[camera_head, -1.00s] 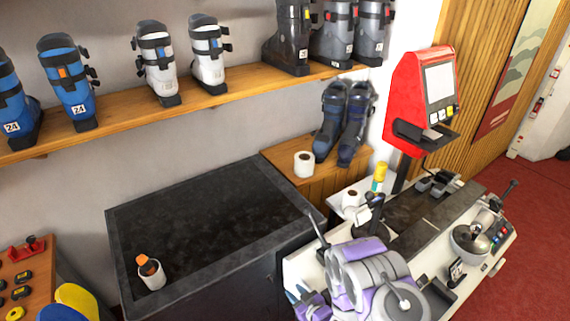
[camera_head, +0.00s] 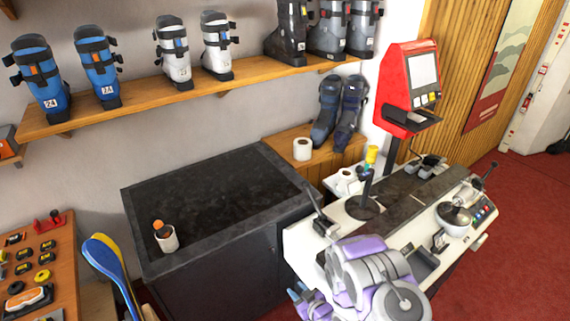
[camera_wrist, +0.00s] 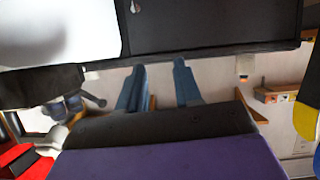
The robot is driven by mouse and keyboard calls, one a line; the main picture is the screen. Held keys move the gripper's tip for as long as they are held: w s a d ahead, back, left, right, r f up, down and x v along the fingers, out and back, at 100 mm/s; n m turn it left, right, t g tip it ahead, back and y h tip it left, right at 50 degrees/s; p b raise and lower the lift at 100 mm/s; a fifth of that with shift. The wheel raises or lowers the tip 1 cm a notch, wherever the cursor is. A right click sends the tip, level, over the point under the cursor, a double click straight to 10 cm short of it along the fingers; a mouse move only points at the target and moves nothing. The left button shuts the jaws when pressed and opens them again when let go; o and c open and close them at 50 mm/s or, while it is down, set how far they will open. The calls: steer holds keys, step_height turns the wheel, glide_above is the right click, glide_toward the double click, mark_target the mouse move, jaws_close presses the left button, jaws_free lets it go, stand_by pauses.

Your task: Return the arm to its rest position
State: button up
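My arm (camera_head: 370,272), with purple and grey links, is folded at the lower middle of the head view, in front of the white binding bench (camera_head: 305,245). My gripper (camera_head: 298,293) points left, near the bench's front left corner; the bench's lower part is partly hidden by the arm. In the wrist view my gripper (camera_wrist: 159,75) shows two blue fingers spread apart with nothing between them.
A dark-topped cabinet (camera_head: 185,188) stands left of the bench, with a white cup (camera_head: 167,238) on it. A red terminal (camera_head: 408,85) rises behind the bench. Ski boots line the wall shelf (camera_head: 165,92). Red floor (camera_head: 515,215) is clear at right.

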steer(key=w+d+r+g+h, duration=0.2)
steer(key=w+d+r+h, duration=0.35)
steer(key=d+r, duration=0.55)
steer(key=s+d+r+m+g+h, duration=0.2)
steer(key=s+d+r, duration=0.2)
steer(key=r, duration=0.3)
steer(key=s+d+r+m+g+h, duration=0.2)
steer(key=s+d+r, duration=0.15)
steer(key=r, duration=0.35)
steer(key=s+a+r+m+g+y, duration=0.1)
steer(key=s+a+r+g, duration=0.15)
steer(key=s+r, duration=0.6)
steer(key=s+a+r+m+g+y, duration=0.1)
steer(key=s+a+r+g, duration=0.2)
steer(key=s, duration=1.1)
steer(key=s+a+r+m+g, duration=0.1)
steer(key=s+a+r, duration=0.35)
steer(key=s, duration=0.75)
step_height(320, 180, down, 10)
steer(key=b, duration=1.1)
steer(key=shift+w+d+f, duration=0.25)
steer(key=shift+d, duration=0.2)
